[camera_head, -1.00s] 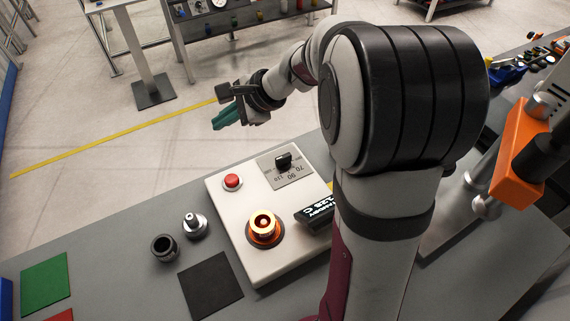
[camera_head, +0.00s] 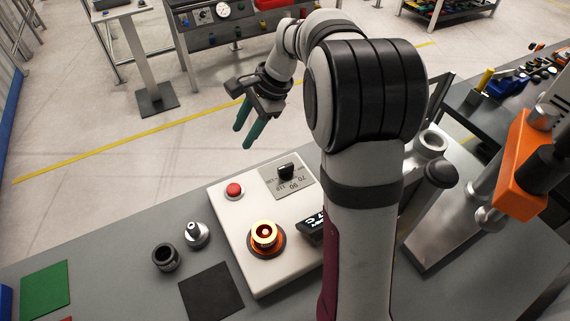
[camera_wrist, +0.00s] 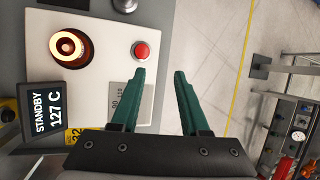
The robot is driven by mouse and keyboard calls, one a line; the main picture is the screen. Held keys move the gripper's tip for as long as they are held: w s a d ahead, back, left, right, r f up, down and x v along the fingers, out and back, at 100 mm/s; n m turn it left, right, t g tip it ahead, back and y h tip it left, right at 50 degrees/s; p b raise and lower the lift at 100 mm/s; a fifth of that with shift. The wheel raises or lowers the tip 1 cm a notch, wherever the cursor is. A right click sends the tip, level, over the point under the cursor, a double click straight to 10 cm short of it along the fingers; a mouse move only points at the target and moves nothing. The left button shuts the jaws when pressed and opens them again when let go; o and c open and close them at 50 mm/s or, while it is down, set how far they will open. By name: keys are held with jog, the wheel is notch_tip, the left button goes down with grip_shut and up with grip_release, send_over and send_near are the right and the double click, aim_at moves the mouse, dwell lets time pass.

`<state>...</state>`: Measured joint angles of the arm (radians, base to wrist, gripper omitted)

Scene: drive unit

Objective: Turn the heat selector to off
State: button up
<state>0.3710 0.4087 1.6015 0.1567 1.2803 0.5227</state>
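The heat selector (camera_head: 286,171) is a black knob on a grey dial plate (camera_head: 296,187) marked with numbers such as 70, 90 and 110, at the back right of the white heater unit (camera_head: 225,213). In the wrist view the dial plate (camera_wrist: 120,104) shows in part, and the knob is hidden behind my gripper. My gripper (camera_head: 243,139) has two green fingers, spread apart with nothing between them. It is raised, behind and left of the selector, and apart from it. In the wrist view the open fingers (camera_wrist: 161,74) point toward the unit's edge.
A red button (camera_head: 234,190) and a glowing orange heater ring (camera_head: 264,236) are on the unit. A display (camera_wrist: 48,112) reads STANDBY 127 C. A black cup (camera_head: 166,257) and a silver part (camera_head: 197,234) stand left of the unit.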

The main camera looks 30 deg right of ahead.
aim_at(286, 166)
jog(key=d+m+g+h, duration=0.1)
jog(key=d+g+h, duration=0.25)
jog(key=d, duration=0.55)
jog(key=shift+t+h, duration=0.35)
jog(key=shift+h, duration=0.1)
jog(key=f, duration=1.5)
jog(key=shift+s+d+f, duration=0.2)
jog(key=shift+s+f, duration=0.05)
jog(key=shift+f, duration=0.05)
grip_shut()
